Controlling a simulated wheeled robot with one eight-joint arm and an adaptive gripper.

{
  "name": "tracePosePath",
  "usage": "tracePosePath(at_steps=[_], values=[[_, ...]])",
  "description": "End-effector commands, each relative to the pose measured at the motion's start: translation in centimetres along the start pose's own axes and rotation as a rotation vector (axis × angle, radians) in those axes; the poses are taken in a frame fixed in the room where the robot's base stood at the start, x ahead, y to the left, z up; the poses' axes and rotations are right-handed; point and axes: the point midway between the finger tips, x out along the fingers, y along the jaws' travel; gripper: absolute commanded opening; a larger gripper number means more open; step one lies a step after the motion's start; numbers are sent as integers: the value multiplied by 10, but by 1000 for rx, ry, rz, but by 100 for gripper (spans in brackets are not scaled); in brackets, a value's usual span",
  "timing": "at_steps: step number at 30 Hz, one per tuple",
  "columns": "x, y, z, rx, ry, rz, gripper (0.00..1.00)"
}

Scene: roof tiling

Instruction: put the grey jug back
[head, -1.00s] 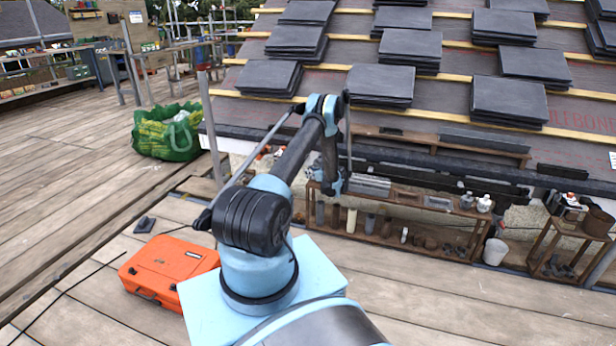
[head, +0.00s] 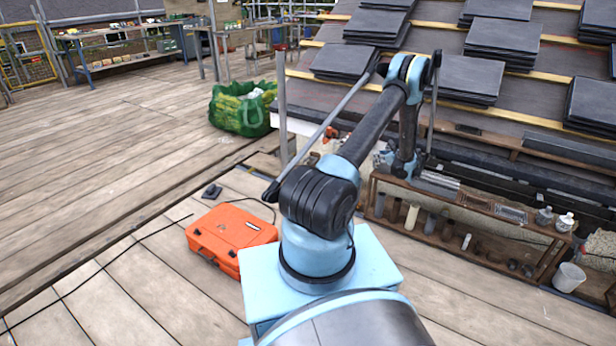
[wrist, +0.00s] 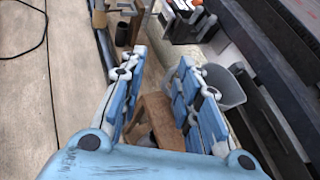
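I cannot pick out a grey jug for certain. Two pale bottle-like vessels stand at the right end of the low wooden shelf (head: 455,212), a grey-white one (head: 543,216) and a white one (head: 564,222). In the wrist view my gripper (wrist: 158,72) has its two blue fingers spread apart, with nothing held between them. A brown wooden piece (wrist: 155,112) shows below and between the fingers. A grey tub (wrist: 228,88) is partly hidden behind the right finger. In the head view my fingers are hidden or too small to tell.
An orange case (head: 230,238) lies on the deck beside my base. A green bag (head: 242,108) stands further back. A white bucket (head: 569,277) stands at the shelf's right end. Stacks of dark tiles (head: 467,78) lie on the roof. The deck at left is largely clear.

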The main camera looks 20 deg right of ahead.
Motion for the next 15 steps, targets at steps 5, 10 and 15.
tracePosePath(at_steps=[5, 10, 15], values=[[2, 31, 66, -151, 48, 66, 30], [-2, 64, 120, -298, 88, 128, 30], [-11, 102, 170, -446, 122, 193, 30]])
